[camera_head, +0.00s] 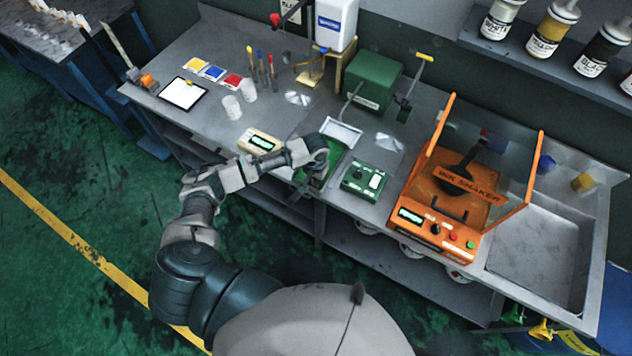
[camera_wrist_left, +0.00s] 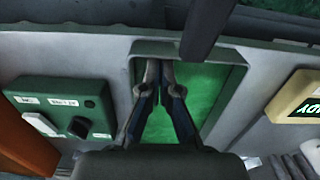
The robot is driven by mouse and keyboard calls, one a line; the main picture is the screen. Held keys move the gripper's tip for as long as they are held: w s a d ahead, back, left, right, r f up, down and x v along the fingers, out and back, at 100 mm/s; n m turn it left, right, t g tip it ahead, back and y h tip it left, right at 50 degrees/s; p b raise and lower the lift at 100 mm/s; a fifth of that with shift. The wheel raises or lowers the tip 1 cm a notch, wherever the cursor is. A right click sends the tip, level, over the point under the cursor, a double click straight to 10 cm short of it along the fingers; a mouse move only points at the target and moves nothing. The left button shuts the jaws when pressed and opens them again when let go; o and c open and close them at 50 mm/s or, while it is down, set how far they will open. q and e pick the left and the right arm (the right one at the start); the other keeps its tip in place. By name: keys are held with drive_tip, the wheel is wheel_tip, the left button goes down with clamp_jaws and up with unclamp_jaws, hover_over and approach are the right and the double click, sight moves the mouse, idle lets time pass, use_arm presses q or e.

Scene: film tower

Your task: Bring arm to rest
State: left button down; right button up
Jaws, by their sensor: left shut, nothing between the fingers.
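My left arm reaches in over the steel bench in the head view. My left gripper (camera_head: 316,170) hangs at the bench's front edge, by a green panel (camera_head: 338,150) between the beige display box and the green switch box. In the left wrist view the gripper (camera_wrist_left: 161,70) has its two fingers drawn together at the tips, with nothing between them. They point over a green surface (camera_wrist_left: 225,85) inside a grey metal frame. My right gripper is not in view.
The beige display box (camera_head: 260,142) and green switch box (camera_head: 366,180) flank the gripper closely. A metal tray (camera_head: 341,132) lies behind it. The orange ink shaker (camera_head: 440,232) and sink (camera_head: 540,245) are to the right. Green floor (camera_head: 75,150) lies open at left.

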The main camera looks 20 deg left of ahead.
use_arm(q)
wheel_tip(320, 180, up, 10)
drive_tip(key=shift+w+r, duration=0.2)
drive_tip(key=shift+w, duration=0.1)
